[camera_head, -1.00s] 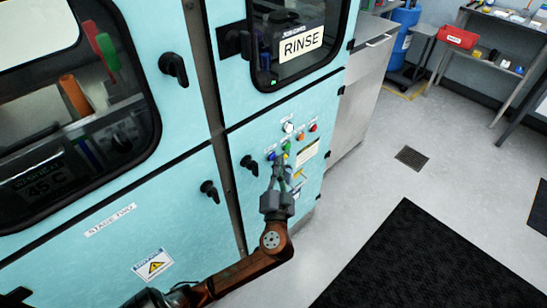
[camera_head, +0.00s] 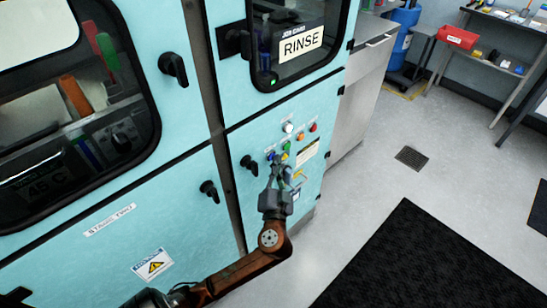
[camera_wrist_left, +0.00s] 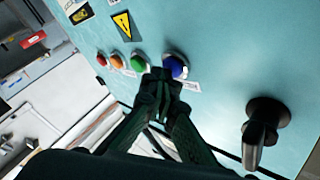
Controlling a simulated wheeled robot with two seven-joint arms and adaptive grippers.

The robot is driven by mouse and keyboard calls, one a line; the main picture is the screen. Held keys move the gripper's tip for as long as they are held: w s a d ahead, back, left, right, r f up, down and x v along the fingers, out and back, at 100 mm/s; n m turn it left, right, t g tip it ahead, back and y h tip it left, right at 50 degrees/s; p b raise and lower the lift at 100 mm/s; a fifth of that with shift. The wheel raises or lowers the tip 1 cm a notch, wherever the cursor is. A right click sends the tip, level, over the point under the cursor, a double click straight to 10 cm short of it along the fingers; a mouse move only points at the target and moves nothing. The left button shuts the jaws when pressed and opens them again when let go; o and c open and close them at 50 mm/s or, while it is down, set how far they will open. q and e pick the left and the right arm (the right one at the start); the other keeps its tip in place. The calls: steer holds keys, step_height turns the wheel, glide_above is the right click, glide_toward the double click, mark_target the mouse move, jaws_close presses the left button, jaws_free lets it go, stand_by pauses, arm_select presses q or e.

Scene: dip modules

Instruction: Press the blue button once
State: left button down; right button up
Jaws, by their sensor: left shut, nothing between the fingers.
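The blue button (camera_head: 270,156) is at the lower left of the button group on the teal machine's panel. In the left wrist view the blue button (camera_wrist_left: 176,67) is a round dome in a metal ring. My left gripper (camera_head: 277,166) is shut and empty, just below the blue button in the head view. In the wrist view its fingertips (camera_wrist_left: 160,74) overlap the lower left edge of the button's ring. I cannot tell whether they touch it. My right gripper is in neither view.
Beside the blue button are a green button (camera_wrist_left: 138,61), an orange button (camera_wrist_left: 117,62) and a red button (camera_wrist_left: 101,59). A black knob (camera_wrist_left: 262,125) sticks out to the right. The RINSE window (camera_head: 300,43) is above.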

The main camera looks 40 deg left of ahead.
arm_select(q)
steer(key=shift+s+d, duration=0.1)
steer(key=shift+d, duration=0.7)
steer(key=shift+s+d, duration=0.2)
steer(key=shift+d, duration=2.3)
